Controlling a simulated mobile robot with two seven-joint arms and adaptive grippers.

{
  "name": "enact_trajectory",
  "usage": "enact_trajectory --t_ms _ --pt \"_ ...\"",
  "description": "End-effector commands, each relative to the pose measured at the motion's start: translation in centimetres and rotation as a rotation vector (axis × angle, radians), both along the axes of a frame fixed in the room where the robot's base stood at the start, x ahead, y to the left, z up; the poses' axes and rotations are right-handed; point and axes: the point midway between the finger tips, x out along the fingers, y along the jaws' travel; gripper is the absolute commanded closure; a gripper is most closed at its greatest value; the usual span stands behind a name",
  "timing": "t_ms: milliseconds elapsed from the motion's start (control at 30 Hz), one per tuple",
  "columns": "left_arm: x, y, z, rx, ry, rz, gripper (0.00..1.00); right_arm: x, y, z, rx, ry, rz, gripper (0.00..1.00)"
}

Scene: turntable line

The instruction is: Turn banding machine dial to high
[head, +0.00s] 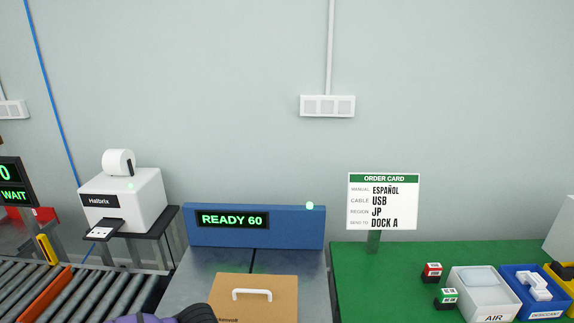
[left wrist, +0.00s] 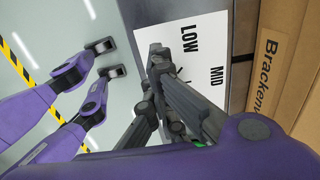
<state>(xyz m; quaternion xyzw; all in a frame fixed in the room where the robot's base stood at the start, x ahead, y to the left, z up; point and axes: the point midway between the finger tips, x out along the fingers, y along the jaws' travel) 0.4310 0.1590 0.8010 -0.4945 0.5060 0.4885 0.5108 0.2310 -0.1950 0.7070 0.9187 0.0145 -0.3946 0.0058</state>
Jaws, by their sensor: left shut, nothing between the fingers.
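In the left wrist view, a white dial panel (left wrist: 208,35) on the machine's front shows the labels "LOW" and "MID". My left gripper (left wrist: 157,57) is shut and empty, with its fingers in front of this panel. The fingers cover most of the dial area, so I cannot tell the dial's setting or whether they touch it. No "HIGH" label shows. My right gripper is in neither view.
A cardboard box (head: 258,289) with a white handle sits on the machine's top; its side also shows in the left wrist view (left wrist: 288,60). A roller conveyor (head: 90,295) and label printer (head: 135,200) stand left. A green table (head: 385,290) with bins stands right.

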Motion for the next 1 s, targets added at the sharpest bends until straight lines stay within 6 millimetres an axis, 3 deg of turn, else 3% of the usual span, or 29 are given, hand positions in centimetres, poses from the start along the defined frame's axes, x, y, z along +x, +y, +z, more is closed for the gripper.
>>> enact_trajectory --t_ms 33,600,1000 --pt "-0.8 0.0 -0.9 0.003 0.021 -0.001 1.00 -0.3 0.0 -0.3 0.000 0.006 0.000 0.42" --pt "-1.1 -0.6 -1.2 -0.002 0.029 -0.003 1.00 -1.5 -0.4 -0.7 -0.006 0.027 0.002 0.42" --pt "-0.3 -0.7 -1.0 -0.006 0.024 -0.003 1.00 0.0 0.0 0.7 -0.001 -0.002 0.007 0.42"
